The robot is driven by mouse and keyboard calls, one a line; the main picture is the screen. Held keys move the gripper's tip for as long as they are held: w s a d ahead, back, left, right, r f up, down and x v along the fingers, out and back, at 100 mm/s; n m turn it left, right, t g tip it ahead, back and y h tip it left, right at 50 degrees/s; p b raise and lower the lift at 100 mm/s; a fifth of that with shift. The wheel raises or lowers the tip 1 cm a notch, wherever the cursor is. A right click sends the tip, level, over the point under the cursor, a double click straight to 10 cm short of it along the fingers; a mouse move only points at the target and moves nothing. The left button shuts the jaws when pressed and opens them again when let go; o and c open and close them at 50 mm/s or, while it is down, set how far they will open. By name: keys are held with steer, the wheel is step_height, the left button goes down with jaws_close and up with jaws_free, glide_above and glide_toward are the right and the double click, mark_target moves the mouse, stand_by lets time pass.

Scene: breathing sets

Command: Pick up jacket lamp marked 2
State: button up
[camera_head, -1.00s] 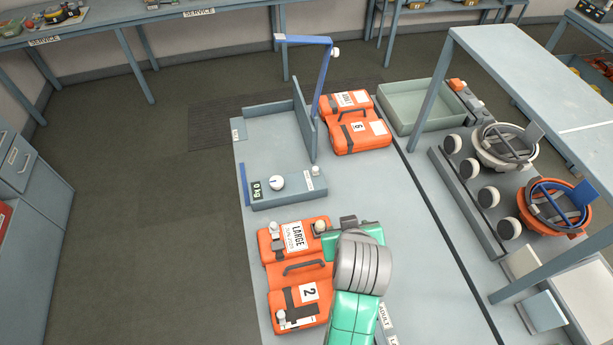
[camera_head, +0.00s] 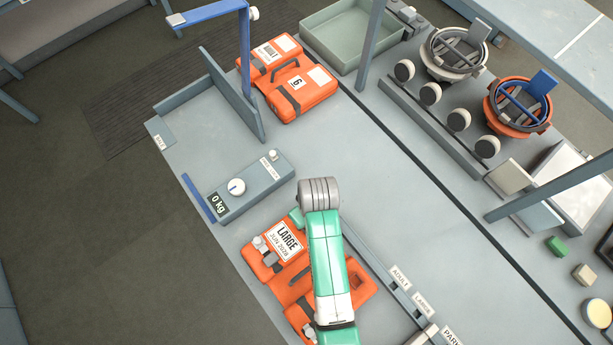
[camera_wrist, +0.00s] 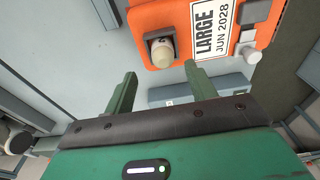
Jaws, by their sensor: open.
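The near orange lifejacket (camera_head: 263,262), labelled LARGE JUN 2028, lies on the table, partly covered by my arm. It fills the top of the wrist view (camera_wrist: 150,16). A cream, round-ended lamp (camera_wrist: 162,52) sits in a dark holder at the jacket's edge there; no number is readable on it. A white knob-like part (camera_wrist: 250,52) is to the right. My gripper (camera_wrist: 160,78) is open and empty, its fingertips either side of the lamp in the picture, apart from it. In the head view my arm hides the gripper and that lamp.
A scale box (camera_head: 250,188) reading 0 kg stands beyond the jacket. A second orange jacket marked 6 (camera_head: 312,88) lies farther back, near an upright panel (camera_head: 228,95) and a green tray (camera_head: 318,36). The table right of my arm has clear room.

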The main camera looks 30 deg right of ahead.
steer(key=f, duration=0.4)
steer(key=shift+s+a+f, duration=0.1)
steer(key=shift+a+f, duration=0.1)
steer(key=shift+a, duration=0.1)
steer(key=shift+f, duration=0.3)
steer(key=c, duration=1.1)
steer(key=shift+r, duration=0.1)
steer(key=shift+r, duration=0.3)
steer(key=r, duration=0.2)
steer(key=shift+s+d+r, duration=0.1)
steer(key=shift+s+r, duration=0.1)
steer(key=shift+r, duration=0.2)
steer(key=s+r, duration=0.1)
steer(key=s, duration=1.4)
steer(key=shift+s+d+r+b, duration=0.15)
steer(key=shift+d+r+b, duration=0.1)
steer(key=shift+b, duration=0.15)
